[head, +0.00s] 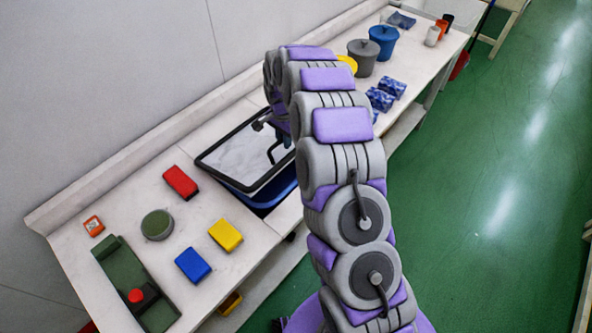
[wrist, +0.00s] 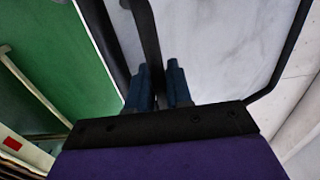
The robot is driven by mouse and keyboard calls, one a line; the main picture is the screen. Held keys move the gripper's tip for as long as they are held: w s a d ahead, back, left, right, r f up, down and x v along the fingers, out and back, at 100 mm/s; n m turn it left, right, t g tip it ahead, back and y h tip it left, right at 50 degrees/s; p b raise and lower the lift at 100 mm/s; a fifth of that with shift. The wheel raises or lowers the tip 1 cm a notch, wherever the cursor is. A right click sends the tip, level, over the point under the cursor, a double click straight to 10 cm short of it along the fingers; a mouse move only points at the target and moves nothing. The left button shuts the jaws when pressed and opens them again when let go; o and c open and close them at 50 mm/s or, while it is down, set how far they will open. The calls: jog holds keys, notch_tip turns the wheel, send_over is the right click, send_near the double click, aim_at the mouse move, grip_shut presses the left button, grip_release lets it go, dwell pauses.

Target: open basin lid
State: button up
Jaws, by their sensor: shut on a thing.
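The basin lid (head: 232,158) is a pale panel with a black frame, over the blue basin (head: 284,190) in the counter. It sits askew from the basin, and the basin's blue wall and dark inside show along the near right side. How high the lid stands is hard to tell. In the wrist view the lid panel (wrist: 225,50) fills the middle and right. My gripper (wrist: 158,75) has its blue fingers shut on the lid's dark bar-like handle (wrist: 146,35). In the head view my arm hides part of the lid's right side and most of the gripper.
A red block (head: 181,182), a yellow block (head: 226,235), a blue block (head: 193,265) and a round green-grey dish (head: 157,225) lie left of the basin. A grey pot (head: 363,58) and a blue pot (head: 384,42) stand farther back. Green floor (head: 480,190) is clear at right.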

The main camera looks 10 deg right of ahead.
jog(key=shift+w+a+r+p, duration=0.2)
jog(key=shift+w+a+r, duration=0.15)
jog(key=shift+r, duration=0.25)
jog(key=shift+w+a+r+p, duration=0.2)
jog(key=shift+w+r, duration=0.15)
jog(key=shift+r, duration=0.25)
jog(key=r, duration=0.1)
jog(key=w+a+r+p, duration=0.1)
jog(key=w+r, duration=0.1)
jog(key=shift+w+a+r, duration=0.1)
jog(key=shift+w+a, duration=0.05)
jog(key=shift+a, duration=0.15)
jog(key=w+a+r+p, duration=0.2)
jog(key=r, duration=0.1)
jog(key=shift+w, duration=0.25)
